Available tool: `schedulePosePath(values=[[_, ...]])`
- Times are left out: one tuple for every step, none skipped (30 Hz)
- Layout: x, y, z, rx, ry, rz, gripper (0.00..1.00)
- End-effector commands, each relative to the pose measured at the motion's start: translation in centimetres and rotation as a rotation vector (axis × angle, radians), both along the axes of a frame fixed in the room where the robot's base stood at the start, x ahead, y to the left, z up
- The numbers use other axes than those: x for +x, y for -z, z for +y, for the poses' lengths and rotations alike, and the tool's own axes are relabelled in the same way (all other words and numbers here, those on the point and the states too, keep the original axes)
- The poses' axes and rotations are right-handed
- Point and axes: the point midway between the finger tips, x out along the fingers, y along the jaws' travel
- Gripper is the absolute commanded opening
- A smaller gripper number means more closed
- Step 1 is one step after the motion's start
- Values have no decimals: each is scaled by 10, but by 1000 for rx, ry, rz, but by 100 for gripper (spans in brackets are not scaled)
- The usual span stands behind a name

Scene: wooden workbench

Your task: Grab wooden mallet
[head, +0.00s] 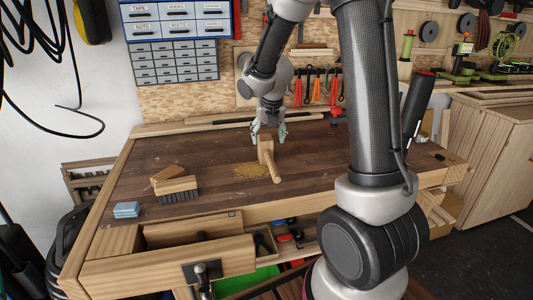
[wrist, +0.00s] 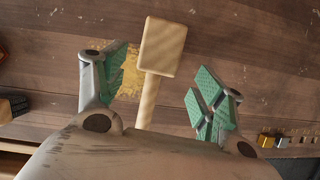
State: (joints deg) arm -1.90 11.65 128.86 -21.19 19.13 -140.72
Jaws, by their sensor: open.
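The wooden mallet (head: 266,150) lies on the workbench in the head view, with its block head toward the back and its handle pointing to the front. It also shows in the wrist view (wrist: 162,46), head at the top and handle running down between the fingers until my gripper body hides it. My gripper (head: 268,133) is open above the bench at the mallet's head. In the wrist view my gripper (wrist: 152,92) has its green-padded fingers apart on either side of the handle, with gaps visible on both sides. I cannot tell the exact height of the fingertips.
Sawdust (head: 250,170) lies beside the mallet on the workbench (head: 215,205). A brush (head: 178,190), a wooden block (head: 166,173) and blue sponges (head: 126,209) are at the left. An open drawer (head: 170,262) sticks out in front. Red-handled tools (head: 316,90) hang behind.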

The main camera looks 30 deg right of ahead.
Motion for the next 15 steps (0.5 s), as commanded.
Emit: schedulePosePath(values=[[3,6,0,-11,-26,6,70],[5,9,0,-15,-37,7,70],[7,13,0,-17,-44,7,70],[8,17,-1,-19,-47,9,70],[9,21,-1,-19,-48,10,70],[11,25,-2,-18,-47,8,70],[12,28,-2,-18,-47,8,70],[13,31,-2,-17,-46,9,70],[15,36,-2,-17,-46,9,70],[16,40,-3,-17,-46,9,70],[18,45,-3,-17,-46,10,70],[20,51,-4,-17,-46,10,70],[22,56,-4,-16,-45,10,70],[23,60,-4,-16,-46,10,70],[25,62,-6,-18,-44,7,70]])
